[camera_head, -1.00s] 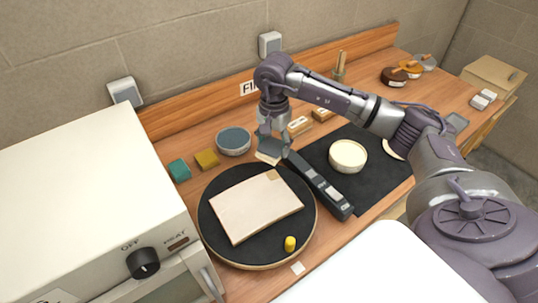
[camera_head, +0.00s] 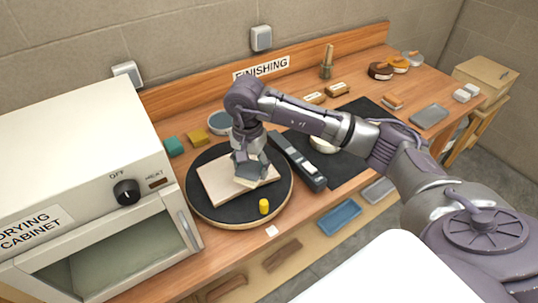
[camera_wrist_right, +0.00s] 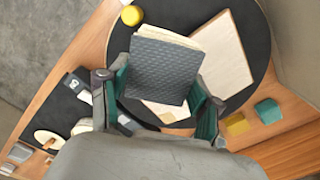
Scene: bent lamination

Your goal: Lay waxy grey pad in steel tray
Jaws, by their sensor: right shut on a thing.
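My right gripper (camera_head: 252,168) is shut on a dark grey, patterned slab (camera_wrist_right: 160,70) with a cream layer along its edge. Its cream side also shows below the fingers in the head view (camera_head: 265,181). I cannot tell for sure whether this is the waxy grey pad. My left gripper is not in view.
The board lies on a round black turntable (camera_head: 205,210) with a yellow knob (camera_head: 264,206). Green (camera_head: 173,146) and yellow (camera_head: 193,137) blocks stand behind. The drying cabinet (camera_head: 90,170) is at left.

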